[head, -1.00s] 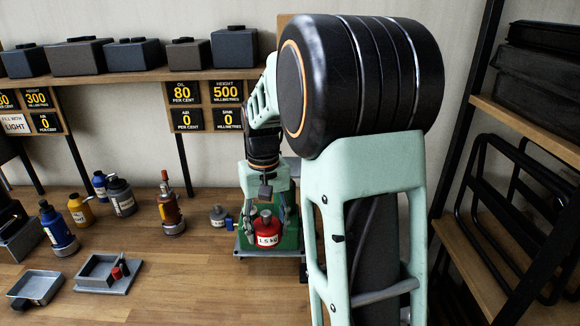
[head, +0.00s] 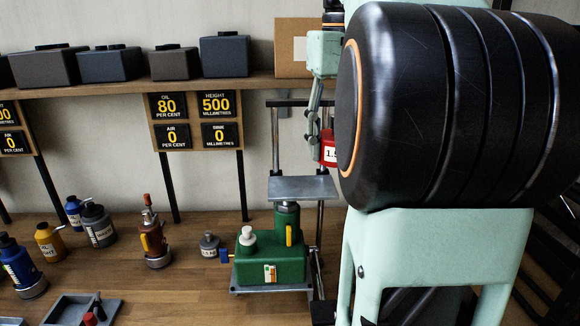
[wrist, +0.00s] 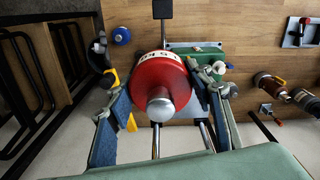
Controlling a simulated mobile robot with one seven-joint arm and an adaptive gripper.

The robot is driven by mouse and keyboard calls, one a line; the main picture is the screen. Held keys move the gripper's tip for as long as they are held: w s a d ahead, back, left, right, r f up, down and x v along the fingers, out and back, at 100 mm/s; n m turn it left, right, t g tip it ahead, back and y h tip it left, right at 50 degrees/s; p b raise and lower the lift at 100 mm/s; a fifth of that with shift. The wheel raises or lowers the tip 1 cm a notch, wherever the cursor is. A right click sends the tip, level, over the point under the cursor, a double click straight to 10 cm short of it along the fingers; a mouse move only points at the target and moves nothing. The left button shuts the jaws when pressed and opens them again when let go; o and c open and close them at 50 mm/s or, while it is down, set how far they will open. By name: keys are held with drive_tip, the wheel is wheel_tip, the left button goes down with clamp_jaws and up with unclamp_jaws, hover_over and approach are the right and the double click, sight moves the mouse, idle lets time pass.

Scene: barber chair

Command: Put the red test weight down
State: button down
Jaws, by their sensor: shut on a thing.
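The red test weight (head: 328,152) has a white label band and hangs high in my gripper (head: 316,128), partly hidden behind my arm. In the wrist view the weight (wrist: 158,88) sits between the two fingers of my gripper (wrist: 160,80), its silver knob facing the camera. The gripper is shut on it. The green jack (head: 270,262) stands on the bench, with a grey platform (head: 302,188) between upright posts. The weight is above and to the right of this platform in the head view, apart from it.
A shelf with dark boxes (head: 225,55) and number signs (head: 195,120) is behind. A black rack (wrist: 35,70) shows in the wrist view.

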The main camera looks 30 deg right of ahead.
drive_tip(key=w+d+f+p, duration=0.2)
drive_tip(key=w+d+f, duration=0.1)
drive_tip(key=w, duration=0.4)
hover_over(317, 186)
drive_tip(key=f, duration=0.5)
drive_tip(key=shift+s+a+f, duration=0.15)
drive_tip(key=shift+s+f, duration=0.05)
drive_tip(key=shift+s, duration=0.05)
drive_tip(key=f, duration=0.3)
drive_tip(key=shift+w+d+f, duration=0.1)
drive_tip(key=shift+w+d, duration=0.1)
drive_tip(key=shift+w, duration=0.15)
drive_tip(key=shift+f, duration=0.4)
drive_tip(key=shift+f, duration=0.1)
drive_tip(key=c, duration=1)
unclamp_jaws()
drive_tip(key=shift+s+a+f, duration=0.1)
drive_tip(key=shift+f, duration=0.05)
drive_tip(key=shift+o, duration=0.2)
wheel_tip(317, 186, up, 12)
drive_tip(key=p, duration=0.2)
